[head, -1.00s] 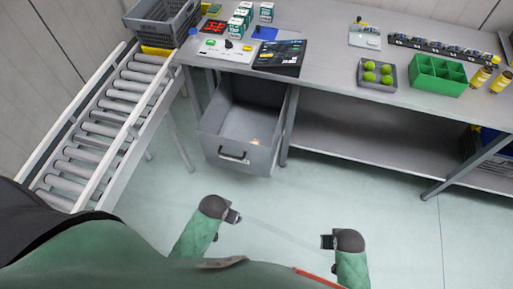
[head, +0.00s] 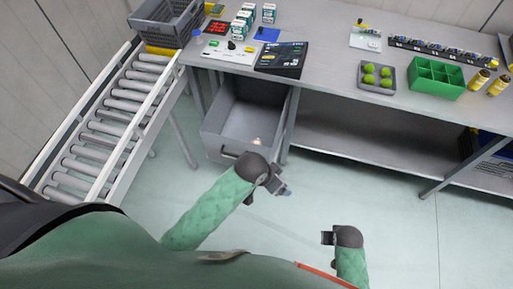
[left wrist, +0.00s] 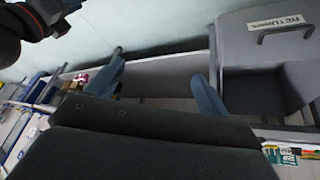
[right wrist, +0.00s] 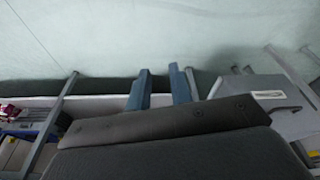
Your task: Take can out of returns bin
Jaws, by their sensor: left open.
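The returns bin (head: 222,132) is a grey drawer-like bin, pulled out under the left part of the workbench. In the left wrist view the bin (left wrist: 262,58) shows at the upper right with a handle and a white RETURNS label. A small pale object (head: 258,141) lies on its floor; it is too small to tell whether it is the can. My left gripper (head: 286,192) is open and empty, in front and to the right of the bin; its spread fingers show in the left wrist view (left wrist: 160,85). My right gripper (head: 326,238) is farther right and lower, empty, its fingers slightly apart (right wrist: 160,88).
The workbench (head: 330,85) holds several cartons, a dark tablet-like panel (head: 282,58), a tray of green balls (head: 375,78) and a green divided box (head: 437,77). A roller conveyor (head: 110,125) and grey crate (head: 165,20) are at left. A bench leg (head: 290,125) stands beside the bin.

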